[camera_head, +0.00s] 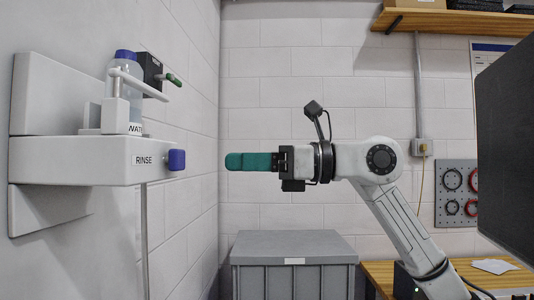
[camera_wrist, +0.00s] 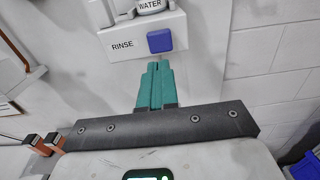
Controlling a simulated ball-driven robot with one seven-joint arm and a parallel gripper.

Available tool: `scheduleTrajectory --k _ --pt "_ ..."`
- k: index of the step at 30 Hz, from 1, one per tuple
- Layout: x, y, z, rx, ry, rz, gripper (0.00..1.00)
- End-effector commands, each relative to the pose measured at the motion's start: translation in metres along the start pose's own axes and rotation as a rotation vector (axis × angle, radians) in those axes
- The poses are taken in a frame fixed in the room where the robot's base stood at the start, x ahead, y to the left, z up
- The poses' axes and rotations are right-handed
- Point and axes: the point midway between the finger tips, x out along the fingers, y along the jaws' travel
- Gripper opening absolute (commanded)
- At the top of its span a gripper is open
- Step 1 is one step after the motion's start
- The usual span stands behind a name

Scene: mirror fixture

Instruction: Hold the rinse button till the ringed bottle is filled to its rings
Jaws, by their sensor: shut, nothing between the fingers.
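The blue rinse button (camera_head: 176,159) sticks out of the end of the white wall fixture (camera_head: 70,174), beside the word RINSE. It also shows in the wrist view (camera_wrist: 160,41). A clear bottle (camera_head: 124,95) with a blue cap and a WATER label stands upright on the fixture; its rings and fill level are too small to make out. In the wrist view only its label (camera_wrist: 150,5) shows. My gripper (camera_head: 229,161) has green fingers, shut and empty, pointing at the button with a clear gap between. In the wrist view its fingertips (camera_wrist: 158,65) appear just below the button.
A black block with a green nozzle or lever (camera_head: 173,79) sits behind the bottle. A grey lidded bin (camera_head: 293,272) stands below my gripper. A wooden bench (camera_head: 380,274) and a dark panel (camera_head: 508,150) are at the right. The space between fingertips and button is free.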

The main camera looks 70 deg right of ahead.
Motion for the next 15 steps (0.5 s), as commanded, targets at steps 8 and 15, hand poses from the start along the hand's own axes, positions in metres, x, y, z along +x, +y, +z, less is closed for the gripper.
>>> scheduleTrajectory --k 8,15 --pt "0.05 0.001 0.004 0.001 0.0 0.002 0.0" --pt "0.07 0.0 0.001 0.002 0.0 0.0 0.0"
